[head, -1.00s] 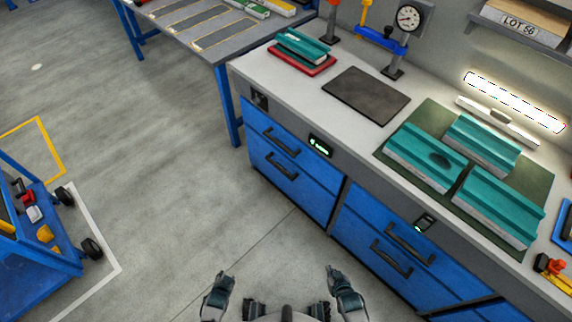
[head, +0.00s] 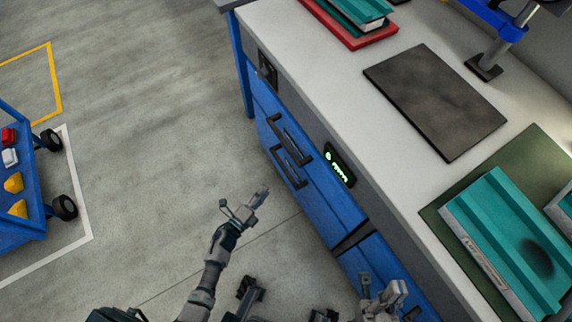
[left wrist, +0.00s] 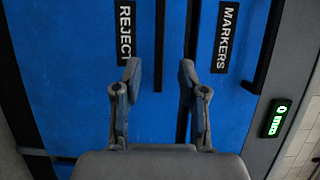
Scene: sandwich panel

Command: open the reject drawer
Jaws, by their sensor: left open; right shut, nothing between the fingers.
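The reject drawer (left wrist: 75,70) is a blue front with a black REJECT label in the left wrist view; it appears shut. Its black bar handle (left wrist: 159,40) lies in line with the gap between my left fingers. In the head view this is the lower handle (head: 288,168) on the bench's near cabinet. My left gripper (head: 259,195) is open and empty, facing the drawer front, short of the handle. It also shows in the left wrist view (left wrist: 160,72). My right gripper (head: 388,291) is shut and empty, low by the bench front.
The MARKERS drawer (left wrist: 228,90) sits directly above, with its own handle (head: 290,135) and a green-lit display (head: 340,165) alongside. The worktop (head: 330,80) holds a dark mat (head: 435,100) and teal panels (head: 505,240). A blue cart (head: 25,215) stands left; open floor lies between.

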